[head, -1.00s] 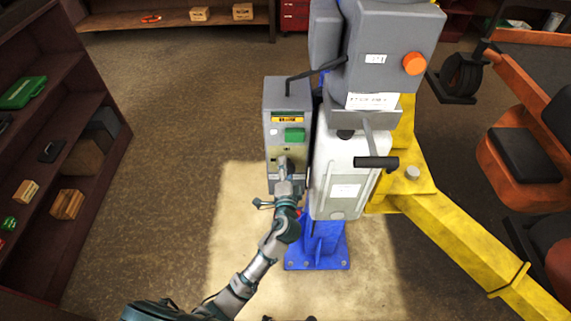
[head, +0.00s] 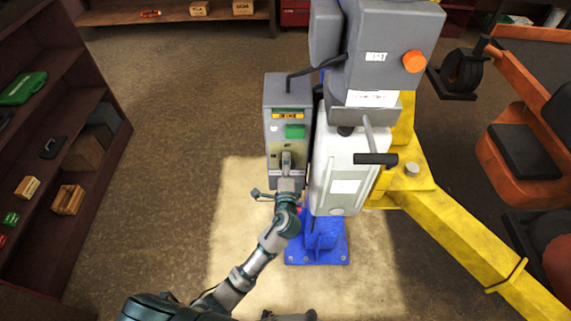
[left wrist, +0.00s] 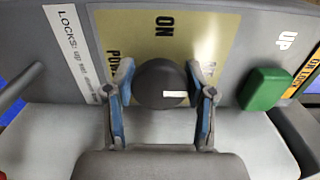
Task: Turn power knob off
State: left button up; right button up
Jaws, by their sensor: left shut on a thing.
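A grey control box (head: 273,96) stands upright beside the lift column. Its dark round power knob (left wrist: 160,84) fills the middle of the left wrist view. A white mark on the knob lies level and toward the right in that view. The knob sits on a yellow plate (left wrist: 205,40) printed ON and POWER. My left gripper (head: 287,160) reaches the lower front of the box. In the left wrist view its fingers (left wrist: 163,95) are shut on the knob, one on each side. In the head view the gripper hides most of the knob. My right gripper is not recognisable.
A green button (left wrist: 265,89) labelled UP is close to the fingers. A white lift housing (head: 335,165) with a black-grip lever (head: 376,159) stands right of the box. A yellow lift leg (head: 460,245) extends right. Shelves (head: 70,130) line the left. Floor between is open.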

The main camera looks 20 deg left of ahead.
pick_arm(q)
jog(key=shift+d+f, duration=0.1)
jog(key=shift+f, duration=0.2)
jog(key=o, duration=1.2)
jog(key=shift+c, duration=0.2)
jog(key=shift+d+r, duration=0.15)
jog(key=v, duration=1.2)
pick_arm(e)
jog(key=shift+d, duration=0.15)
